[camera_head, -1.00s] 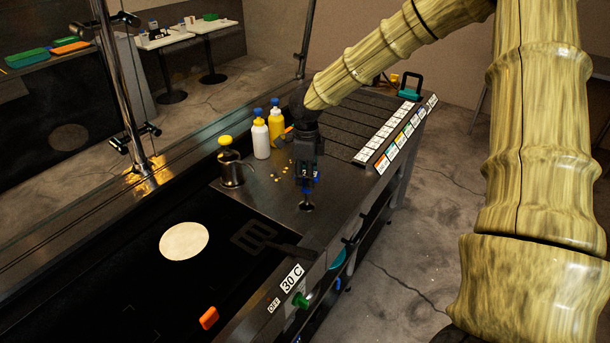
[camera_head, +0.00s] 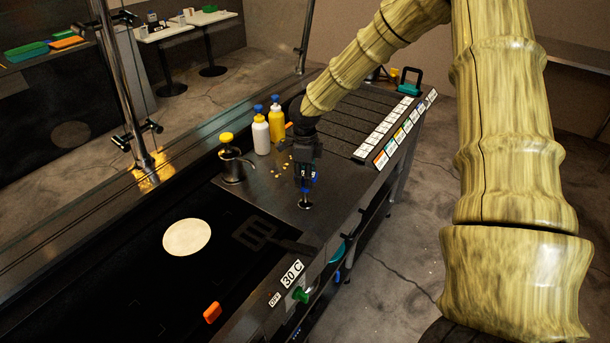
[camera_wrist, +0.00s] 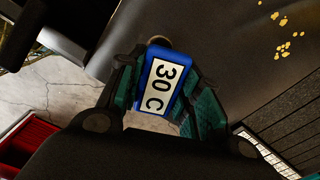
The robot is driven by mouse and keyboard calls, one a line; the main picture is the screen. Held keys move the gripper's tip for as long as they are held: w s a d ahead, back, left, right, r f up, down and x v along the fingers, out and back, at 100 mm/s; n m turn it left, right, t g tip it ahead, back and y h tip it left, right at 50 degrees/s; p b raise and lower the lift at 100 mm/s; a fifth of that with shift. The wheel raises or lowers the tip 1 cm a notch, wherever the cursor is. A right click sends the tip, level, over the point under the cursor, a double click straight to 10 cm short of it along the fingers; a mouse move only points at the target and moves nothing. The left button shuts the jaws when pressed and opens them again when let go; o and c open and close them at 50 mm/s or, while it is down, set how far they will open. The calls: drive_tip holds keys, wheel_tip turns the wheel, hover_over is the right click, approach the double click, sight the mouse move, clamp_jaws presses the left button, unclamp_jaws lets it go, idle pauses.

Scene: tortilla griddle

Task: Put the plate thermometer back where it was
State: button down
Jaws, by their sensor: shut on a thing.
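The plate thermometer is a blue block with a white "30 C" face (camera_wrist: 161,85), seen between the fingers in the wrist view. In the head view its blue top (camera_head: 307,183) shows below my gripper, with a round metal foot (camera_head: 305,204) at or just above the steel counter (camera_head: 270,205). My gripper (camera_head: 306,178) is shut on the thermometer, which looks about upright. I cannot tell whether the foot touches the counter. The fingers also show on both sides of it in the wrist view (camera_wrist: 160,90).
A black griddle (camera_head: 140,265) with a pale tortilla (camera_head: 187,237) lies to the left.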

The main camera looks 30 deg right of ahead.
drive_tip(key=shift+f, duration=0.1)
drive_tip(key=c, duration=1)
unclamp_jaws()
wheel_tip(320, 180, up, 12)
drive_tip(key=b, duration=0.3)
drive_tip(key=shift+b, duration=0.35)
